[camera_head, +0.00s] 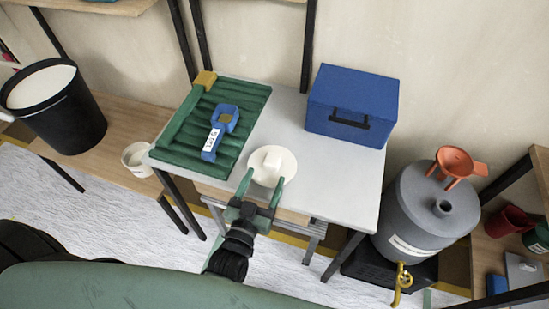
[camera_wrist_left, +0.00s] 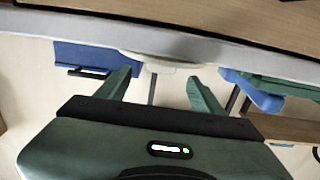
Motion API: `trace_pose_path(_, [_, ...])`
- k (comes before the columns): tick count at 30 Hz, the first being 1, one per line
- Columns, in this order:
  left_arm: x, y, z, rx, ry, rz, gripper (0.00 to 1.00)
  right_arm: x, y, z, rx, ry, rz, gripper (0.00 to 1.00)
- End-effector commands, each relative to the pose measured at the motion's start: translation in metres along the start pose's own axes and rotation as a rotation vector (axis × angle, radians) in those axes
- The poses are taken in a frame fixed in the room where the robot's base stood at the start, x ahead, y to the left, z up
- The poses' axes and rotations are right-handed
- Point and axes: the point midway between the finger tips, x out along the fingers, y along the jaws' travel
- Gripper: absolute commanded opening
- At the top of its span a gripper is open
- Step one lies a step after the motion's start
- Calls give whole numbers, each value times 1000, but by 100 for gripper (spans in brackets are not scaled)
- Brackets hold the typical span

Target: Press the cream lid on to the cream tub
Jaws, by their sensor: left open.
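A round cream lid (camera_head: 285,170) with a blocky raised knob (camera_head: 271,160) lies near the front edge of the grey table (camera_head: 335,190). A small, open cream tub (camera_head: 138,158) stands on the wooden bench to the left; I take this as the cream tub. My left gripper (camera_head: 262,182) is open at the near side of the lid, its two green fingers apart on either side and nothing gripped. In the left wrist view, the pale lid (camera_wrist_left: 160,58) shows between and beyond the open fingers (camera_wrist_left: 160,77). Contact between fingers and lid cannot be told. My right gripper is not in view.
A green slatted board (camera_head: 185,130) with a blue tool (camera_head: 224,118) lies left of the lid. A blue box (camera_head: 350,100) stands behind right. A black bucket (camera_head: 75,125) is far left; a grey tank (camera_head: 425,212) with an orange funnel (camera_head: 455,162) is right. The table's right front is clear.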

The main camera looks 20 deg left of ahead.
Motion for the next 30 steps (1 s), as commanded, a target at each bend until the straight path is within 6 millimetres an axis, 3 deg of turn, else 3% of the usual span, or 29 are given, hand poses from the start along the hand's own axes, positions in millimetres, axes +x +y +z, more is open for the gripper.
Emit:
trace_pose_path(6, [26, -1, -2, 0, 0, 0, 67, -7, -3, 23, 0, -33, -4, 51])
trace_pose_path(13, [60, -2, -2, 0, 0, 0, 67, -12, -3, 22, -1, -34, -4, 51])
trace_pose_path(23, [69, -2, -1, 0, -2, 0, 67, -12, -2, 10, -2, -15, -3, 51])
trace_pose_path(30, [68, -2, -1, 0, -2, 0, 3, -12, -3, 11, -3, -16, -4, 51])
